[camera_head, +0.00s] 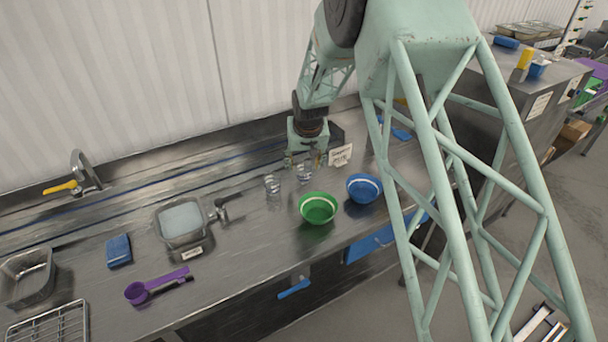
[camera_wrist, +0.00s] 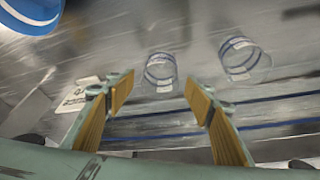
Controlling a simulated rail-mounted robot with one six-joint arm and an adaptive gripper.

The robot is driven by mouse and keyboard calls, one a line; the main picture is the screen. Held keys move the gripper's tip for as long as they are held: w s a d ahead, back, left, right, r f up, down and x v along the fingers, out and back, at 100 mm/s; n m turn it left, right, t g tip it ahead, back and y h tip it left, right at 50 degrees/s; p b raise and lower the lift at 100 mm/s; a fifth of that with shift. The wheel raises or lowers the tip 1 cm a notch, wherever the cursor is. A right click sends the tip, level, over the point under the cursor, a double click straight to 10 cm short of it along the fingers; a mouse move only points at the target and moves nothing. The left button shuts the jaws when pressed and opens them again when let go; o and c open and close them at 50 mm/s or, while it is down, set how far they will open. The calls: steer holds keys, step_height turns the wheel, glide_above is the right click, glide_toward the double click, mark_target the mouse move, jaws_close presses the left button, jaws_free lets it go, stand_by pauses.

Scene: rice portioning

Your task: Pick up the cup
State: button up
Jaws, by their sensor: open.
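Two clear cups with blue and white bands stand on the steel counter. In the head view one cup (camera_head: 272,184) stands to the left and the other cup (camera_head: 304,172) is just below my gripper (camera_head: 303,160). In the wrist view one cup (camera_wrist: 160,70) lies beyond the gap between the fingertips, and the other cup (camera_wrist: 240,56) is to its right. My gripper (camera_wrist: 160,86) is open and empty, its two tan-padded fingers spread apart. Contact between the fingers and a cup does not show.
A green bowl (camera_head: 318,208) and a blue bowl (camera_head: 364,188) stand to the right of the cups. A label card (camera_head: 341,155) is beside my gripper. A water-filled pan (camera_head: 181,221), blue sponge (camera_head: 118,250) and purple scoop (camera_head: 140,292) are on the left.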

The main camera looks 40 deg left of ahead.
steer(key=shift+x, duration=0.8)
steer(key=shift+c, duration=0.9)
steer(key=c, duration=0.7)
